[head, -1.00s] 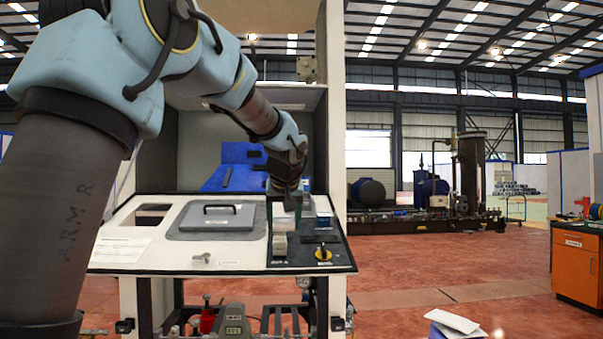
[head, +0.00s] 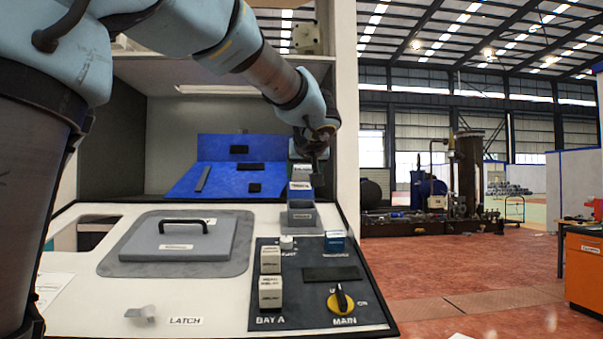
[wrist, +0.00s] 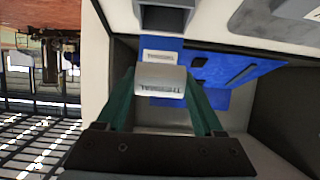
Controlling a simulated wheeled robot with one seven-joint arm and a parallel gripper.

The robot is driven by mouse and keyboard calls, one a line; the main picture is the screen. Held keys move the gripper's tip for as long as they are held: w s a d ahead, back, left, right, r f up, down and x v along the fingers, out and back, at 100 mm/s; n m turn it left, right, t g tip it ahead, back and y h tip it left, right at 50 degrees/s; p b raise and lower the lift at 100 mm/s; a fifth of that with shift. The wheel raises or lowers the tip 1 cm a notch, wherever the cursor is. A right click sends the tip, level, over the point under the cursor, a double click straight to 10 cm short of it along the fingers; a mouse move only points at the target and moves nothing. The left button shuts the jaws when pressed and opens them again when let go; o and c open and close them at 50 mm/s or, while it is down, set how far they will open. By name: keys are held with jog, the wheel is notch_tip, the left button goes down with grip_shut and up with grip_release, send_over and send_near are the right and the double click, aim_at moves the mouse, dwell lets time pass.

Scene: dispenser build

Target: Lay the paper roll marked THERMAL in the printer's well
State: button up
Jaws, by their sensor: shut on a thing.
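My gripper (wrist: 160,76) is shut on a pale paper roll (wrist: 160,87), whose printed word THERMAL appears inverted in the wrist view. The roll sits between the two green fingers. In the head view my gripper (head: 308,152) is above the back right of the console, with the roll (head: 302,172) below it.
A blue sloped panel (head: 235,180) with dark pads lies behind the console. A grey lid with a handle (head: 183,238) is at left. The cabinet side wall (head: 345,120) is close at right.

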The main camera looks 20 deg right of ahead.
aim_at(303, 211)
jog(key=shift+w+d+f+b, duration=0.15)
jog(key=shift+w+f+b, duration=0.2)
jog(key=shift+f, duration=0.7)
jog(key=shift+w+d+f+b, duration=0.15)
jog(key=shift+w+f, duration=0.35)
jog(key=shift+f, duration=0.5)
jog(key=shift+w+d+f+b, duration=0.1)
jog(key=shift+w+f+b, duration=0.25)
jog(key=shift+f, duration=0.7)
jog(key=shift+f+b, duration=0.75)
jog(key=shift+b, duration=0.15)
jog(key=o, duration=1.6)
jog(key=shift+c, duration=0.2)
jog(key=shift+w+r+p, duration=0.1)
jog(key=shift+r+p, duration=1.6)
jog(key=shift+r, duration=2.1)
